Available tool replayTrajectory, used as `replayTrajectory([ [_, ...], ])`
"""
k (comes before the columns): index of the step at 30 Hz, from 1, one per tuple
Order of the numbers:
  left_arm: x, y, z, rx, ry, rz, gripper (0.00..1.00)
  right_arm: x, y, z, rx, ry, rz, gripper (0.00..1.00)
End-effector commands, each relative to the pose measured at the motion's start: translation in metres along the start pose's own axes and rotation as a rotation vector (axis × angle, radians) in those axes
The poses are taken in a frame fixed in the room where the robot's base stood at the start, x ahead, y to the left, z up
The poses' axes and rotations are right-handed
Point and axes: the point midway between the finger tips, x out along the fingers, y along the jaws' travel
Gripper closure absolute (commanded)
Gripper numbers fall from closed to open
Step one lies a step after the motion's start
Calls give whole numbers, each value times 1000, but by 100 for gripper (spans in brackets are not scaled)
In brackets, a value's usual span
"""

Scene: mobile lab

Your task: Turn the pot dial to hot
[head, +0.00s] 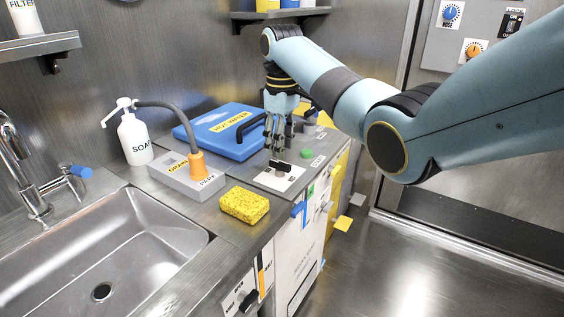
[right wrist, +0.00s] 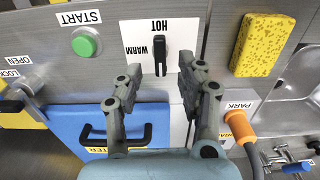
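The pot dial is a black knob (head: 283,165) on a white plate (head: 268,179) set in the steel counter, and it also shows in the right wrist view (right wrist: 160,52). The plate reads HOT (right wrist: 158,27) and WARM (right wrist: 158,47), seen turned round. My right gripper (head: 277,148) is open and points down over the dial. In the wrist view its fingers (right wrist: 161,70) stand apart either side of the knob's lower end. My left gripper is out of view.
A blue HOT WATER lid (head: 215,130) with a black handle lies behind the gripper. A green START button (head: 306,154) is beside the dial. A grey PARK block (head: 180,178) with an orange nozzle, a yellow sponge (head: 244,204), a soap bottle (head: 135,140) and a sink (head: 120,245) are left.

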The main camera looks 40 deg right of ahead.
Motion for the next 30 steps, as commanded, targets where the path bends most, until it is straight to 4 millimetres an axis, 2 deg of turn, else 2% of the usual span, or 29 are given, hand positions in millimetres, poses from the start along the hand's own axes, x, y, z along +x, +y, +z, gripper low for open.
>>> replayTrajectory([
  [1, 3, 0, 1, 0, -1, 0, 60, 12, 0, 0, 0, -3, -2, 62],
  [3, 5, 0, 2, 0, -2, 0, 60, 24, 0, 0, 0, -2, -1, 62],
  [7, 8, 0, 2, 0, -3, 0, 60, 39, 0, 0, 0, -1, 0, 62],
  [12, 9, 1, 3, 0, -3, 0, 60, 47, 0, 0, 0, 1, 1, 62],
  [19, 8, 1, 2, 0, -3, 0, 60, 47, 0, 0, 0, 1, 1, 62],
  [27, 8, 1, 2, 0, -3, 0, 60, 47, 0, 0, 0, 1, 1, 97],
  [28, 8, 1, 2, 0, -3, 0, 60, 47, 0, 0, 0, 1, 1, 100],
  [30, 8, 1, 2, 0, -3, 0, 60, 47, 0, 0, 0, 1, 1, 100],
])
